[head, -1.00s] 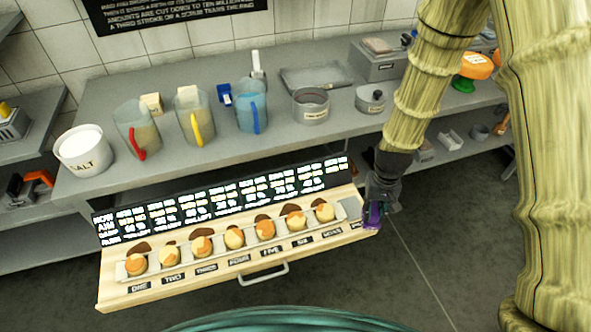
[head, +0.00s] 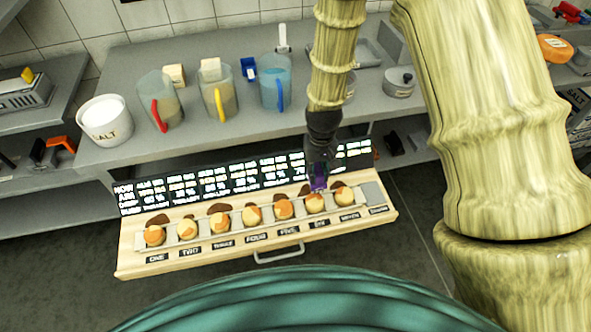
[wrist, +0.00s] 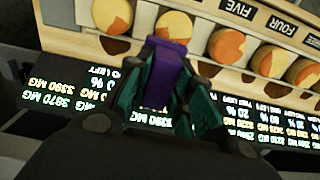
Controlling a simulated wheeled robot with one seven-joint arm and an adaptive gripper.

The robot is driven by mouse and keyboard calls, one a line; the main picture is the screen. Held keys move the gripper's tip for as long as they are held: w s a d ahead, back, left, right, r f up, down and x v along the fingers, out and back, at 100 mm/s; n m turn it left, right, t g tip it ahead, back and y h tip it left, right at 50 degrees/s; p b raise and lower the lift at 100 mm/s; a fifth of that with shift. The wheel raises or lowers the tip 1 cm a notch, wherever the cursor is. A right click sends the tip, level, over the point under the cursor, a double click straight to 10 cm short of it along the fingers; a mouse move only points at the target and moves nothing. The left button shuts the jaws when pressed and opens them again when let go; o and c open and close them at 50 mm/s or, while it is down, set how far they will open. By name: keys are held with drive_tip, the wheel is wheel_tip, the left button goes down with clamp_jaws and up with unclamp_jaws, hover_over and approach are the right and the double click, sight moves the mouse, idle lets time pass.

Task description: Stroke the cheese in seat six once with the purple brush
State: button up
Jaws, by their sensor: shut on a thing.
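My gripper (head: 321,165) is shut on the purple brush (wrist: 166,72), held between its dark green fingers. The brush (head: 318,181) hangs just behind the cheese in seat six (head: 314,203), a small pale wheel with an orange patch. In the wrist view the brush's far end lies just below that cheese (wrist: 173,27) and close to its edge. I cannot tell whether they touch; the bristles are hidden. Seat six's label (head: 320,223) is in front of the cheese in the head view.
Cheese five (head: 283,209) and cheese seven (head: 345,196) sit close on either side in the wooden drawer (head: 220,262). A dark lettered board (head: 205,183) stands along its back. Jugs and a salt tub (head: 104,121) stand on the bench behind.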

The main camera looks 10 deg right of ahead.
sight(316, 187)
drive_tip(key=shift+a+r+p, duration=0.2)
drive_tip(key=shift+r+p, duration=0.25)
drive_tip(key=shift+s+r+p, duration=0.15)
drive_tip(key=shift+r+p, duration=0.05)
drive_tip(key=shift+p, duration=0.4)
drive_tip(key=p, duration=0.1)
drive_tip(key=s+r+p, duration=0.1)
drive_tip(key=shift+a+r+p, duration=0.1)
drive_tip(key=shift+a+p, duration=0.15)
drive_tip(key=shift+p, duration=0.1)
drive_tip(key=shift+s+a+p, duration=0.2)
drive_tip(key=shift+s+p, duration=0.1)
drive_tip(key=shift+p, duration=0.3)
drive_tip(key=shift+f+b, duration=1.55)
drive_tip(key=shift+f, duration=0.6)
drive_tip(key=shift+f, duration=0.4)
drive_tip(key=shift+s, duration=0.15)
drive_tip(key=shift+s, duration=0.3)
drive_tip(key=shift+s, duration=0.15)
